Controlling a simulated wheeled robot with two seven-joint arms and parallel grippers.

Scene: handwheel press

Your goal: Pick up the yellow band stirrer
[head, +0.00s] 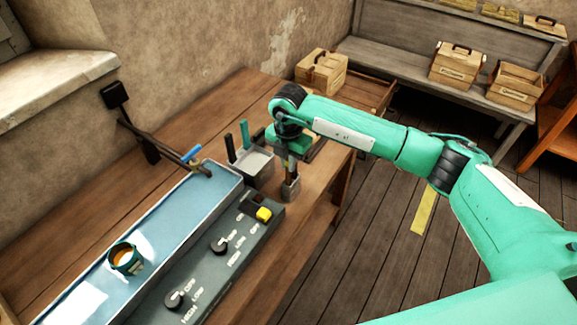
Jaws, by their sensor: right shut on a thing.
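My right gripper (291,188) points down over the wooden bench, just right of a grey caddy (257,168). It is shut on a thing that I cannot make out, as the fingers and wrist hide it. Two upright handles stand at the caddy's left side, one black (230,149) and one teal (245,134). I cannot see a yellow band on either, so I cannot tell which stirrer is the yellow band one. My left gripper is not in view.
A blue trough (205,190) with a teal cup (125,258) lies left of a dark control panel (235,250) with knobs and a yellow button (264,214). A blue-handled tap (191,154) stands at the trough's far end. Wooden boxes (321,70) stand behind.

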